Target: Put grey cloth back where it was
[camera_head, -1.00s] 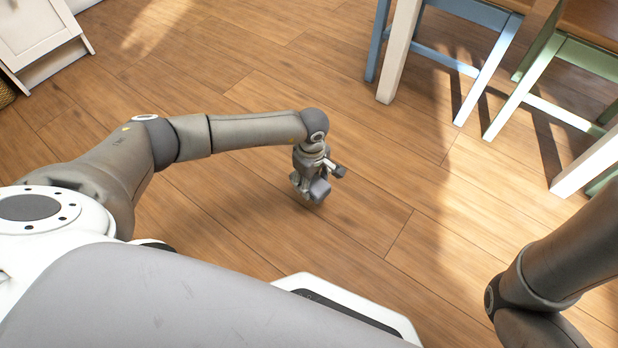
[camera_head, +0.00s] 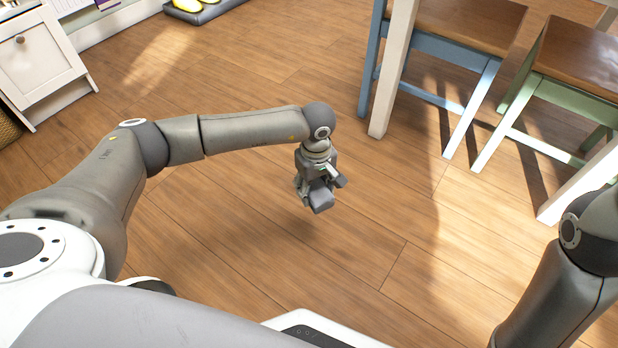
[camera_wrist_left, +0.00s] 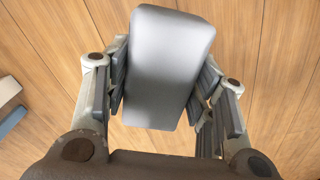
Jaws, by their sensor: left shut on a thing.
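The grey cloth (camera_wrist_left: 170,65) looks like a smooth, rounded grey block in the left wrist view. It sits between the two fingers of my left gripper (camera_wrist_left: 165,90), which is shut on it. In the head view my left gripper (camera_head: 311,188) hangs pointing down over the wooden floor, with the grey cloth (camera_head: 321,198) at its lower end. The floor shows around the cloth, and nothing else touches it. My right arm shows at the lower right of the head view, but its gripper is out of view.
A blue-legged stool (camera_head: 430,98) and a green-legged stool (camera_head: 545,85) stand at the upper right beside white table legs. A white cabinet (camera_head: 38,65) stands at the upper left. A dark tray (camera_head: 205,14) with yellow things lies at the top. The middle floor is clear.

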